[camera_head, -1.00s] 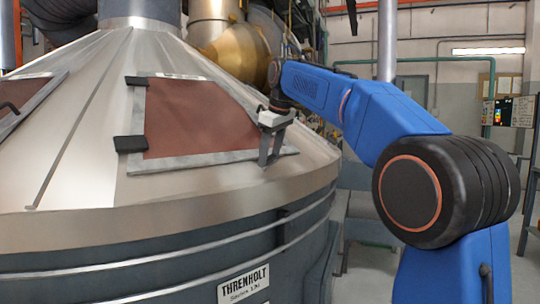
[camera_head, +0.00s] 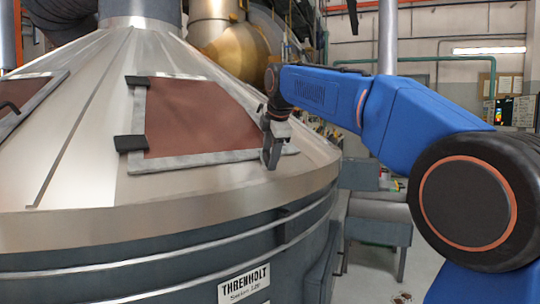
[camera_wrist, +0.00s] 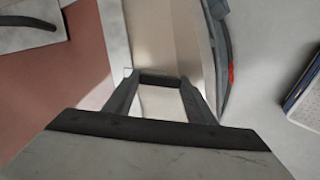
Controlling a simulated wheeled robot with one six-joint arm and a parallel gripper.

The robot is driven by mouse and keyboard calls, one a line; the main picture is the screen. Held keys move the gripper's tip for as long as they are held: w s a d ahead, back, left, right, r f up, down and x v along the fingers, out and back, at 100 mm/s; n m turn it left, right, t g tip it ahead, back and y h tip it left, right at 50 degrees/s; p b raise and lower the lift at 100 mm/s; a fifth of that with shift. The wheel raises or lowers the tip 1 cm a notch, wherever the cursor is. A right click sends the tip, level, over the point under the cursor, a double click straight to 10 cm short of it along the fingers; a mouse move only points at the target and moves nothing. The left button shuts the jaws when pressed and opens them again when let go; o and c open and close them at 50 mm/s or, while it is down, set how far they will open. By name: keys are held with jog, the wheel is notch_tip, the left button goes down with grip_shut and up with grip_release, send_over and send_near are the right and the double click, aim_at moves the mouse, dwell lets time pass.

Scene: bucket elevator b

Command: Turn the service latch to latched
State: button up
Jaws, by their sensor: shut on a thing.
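My gripper (camera_head: 271,158) is at the right edge of the red-brown hatch panel (camera_head: 195,115) on the sloping metal cone. In the wrist view, my gripper (camera_wrist: 159,84) has its two fingers on either side of a short dark bar (camera_wrist: 160,80), which looks like the service latch. The fingers are shut on the ends of this bar. In the head view the latch is hidden behind my gripper, so its angle to the hatch cannot be told there. The hatch panel lies flat in its grey frame.
Two black hinge blocks (camera_head: 131,143) sit on the hatch's left side. A brass-coloured duct (camera_head: 235,48) stands behind the cone. Open floor (camera_head: 375,280) lies to the right of the drum.

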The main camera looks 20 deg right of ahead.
jog(key=shift+n+t, duration=0.4)
jog(key=shift+n, duration=1.1)
jog(key=o, duration=1)
jog(key=shift+o, duration=0.2)
jog(key=shift+s, duration=0.1)
jog(key=v, duration=1.7)
jog(key=shift+s+d, duration=0.1)
